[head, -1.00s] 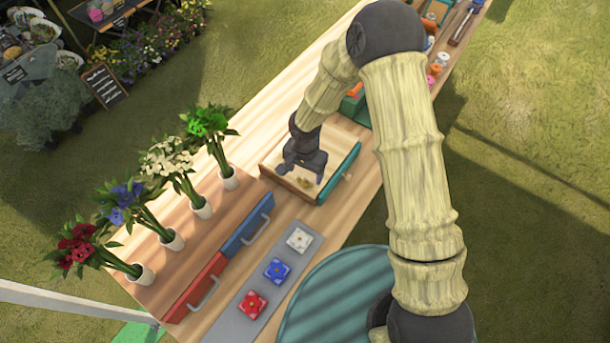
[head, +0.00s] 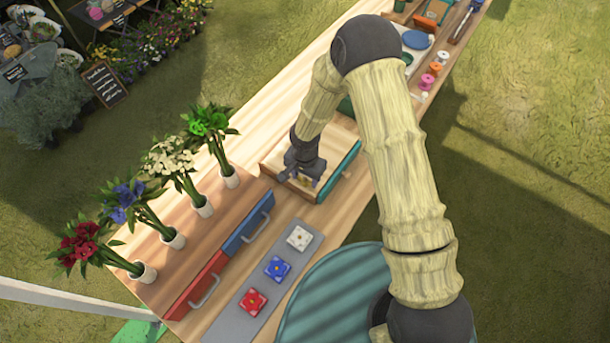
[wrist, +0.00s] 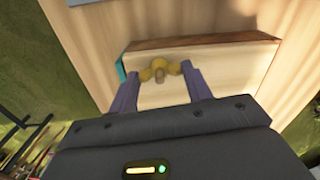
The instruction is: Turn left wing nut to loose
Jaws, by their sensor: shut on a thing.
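A yellow wing nut (wrist: 158,69) sits on the pale wooden face of a box (wrist: 225,77) in the wrist view. My gripper (wrist: 160,75) is shut on the wing nut, with one finger at each wing. In the head view my gripper (head: 303,176) is over the top of the wooden box with a teal front (head: 348,160), and it hides much of the wing nut there. A second wing nut cannot be made out. Which way the nut's wings are turned is clearest in the wrist view, where they spread sideways.
Four-vase rack aside, a red drawer (head: 195,285) and a blue drawer (head: 247,223) with handles stand left of the box. A grey strip (head: 238,322) holds white, blue and red tiles. Flowers in white vases (head: 173,238) stand behind. Spools (head: 428,81) lie toward the far right.

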